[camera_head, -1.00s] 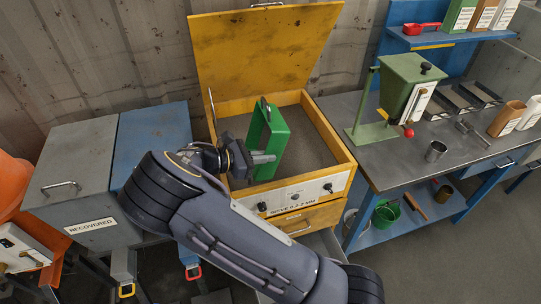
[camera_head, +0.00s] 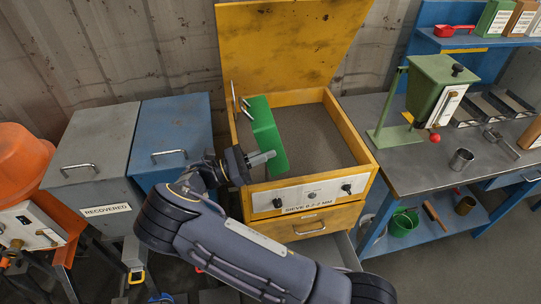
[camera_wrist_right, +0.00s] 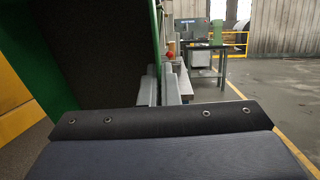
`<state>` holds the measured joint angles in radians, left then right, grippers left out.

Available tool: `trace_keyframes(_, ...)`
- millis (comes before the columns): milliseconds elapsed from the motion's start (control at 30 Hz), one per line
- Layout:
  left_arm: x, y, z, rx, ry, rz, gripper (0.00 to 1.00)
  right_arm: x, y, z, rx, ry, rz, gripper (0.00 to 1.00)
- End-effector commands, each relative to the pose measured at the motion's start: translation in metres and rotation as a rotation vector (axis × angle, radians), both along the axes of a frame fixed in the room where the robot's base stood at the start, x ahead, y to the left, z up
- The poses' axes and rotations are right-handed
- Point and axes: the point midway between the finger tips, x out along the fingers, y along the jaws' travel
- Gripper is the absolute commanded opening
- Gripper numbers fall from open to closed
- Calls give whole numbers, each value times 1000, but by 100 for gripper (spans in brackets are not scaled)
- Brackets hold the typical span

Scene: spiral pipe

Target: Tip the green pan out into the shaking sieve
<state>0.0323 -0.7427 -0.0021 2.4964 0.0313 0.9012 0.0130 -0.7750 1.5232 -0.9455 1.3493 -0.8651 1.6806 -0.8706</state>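The green pan (camera_head: 268,138) is tilted steeply on its side over the yellow shaking sieve (camera_head: 358,150), inside the left part of its frame. My right gripper (camera_head: 262,158) is shut on the pan's near edge. In the right wrist view the fingers (camera_wrist_right: 166,84) lie close together beside the pan's green wall (camera_wrist_right: 145,45), and the exact grip is partly hidden. A dark brown, grainy-looking surface shows inside the pan's green border there. The sieve's lid (camera_head: 285,45) stands open, and a grey-brown bed (camera_head: 320,135) shows inside. My left gripper is out of view.
A grey bin marked RECOVERED (camera_head: 88,160) and a blue bin (camera_head: 170,135) stand left of the sieve, lids shut. A metal workbench (camera_head: 405,172) with a green hopper device (camera_head: 435,85) stands to the right. The raised lid limits room behind the pan.

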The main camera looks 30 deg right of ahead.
Motion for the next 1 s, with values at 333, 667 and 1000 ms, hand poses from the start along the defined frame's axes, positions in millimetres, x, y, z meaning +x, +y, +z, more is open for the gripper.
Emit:
trace_keyframes(333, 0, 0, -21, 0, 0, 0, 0, 5, 18, -8, -183, 41, 2, 0)
trace_keyframes(667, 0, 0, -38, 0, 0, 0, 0, 8, 33, -15, -340, 80, 0, 0)
trace_keyframes(1000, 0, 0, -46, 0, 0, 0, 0, 10, 40, -18, -427, 101, -1, 0)
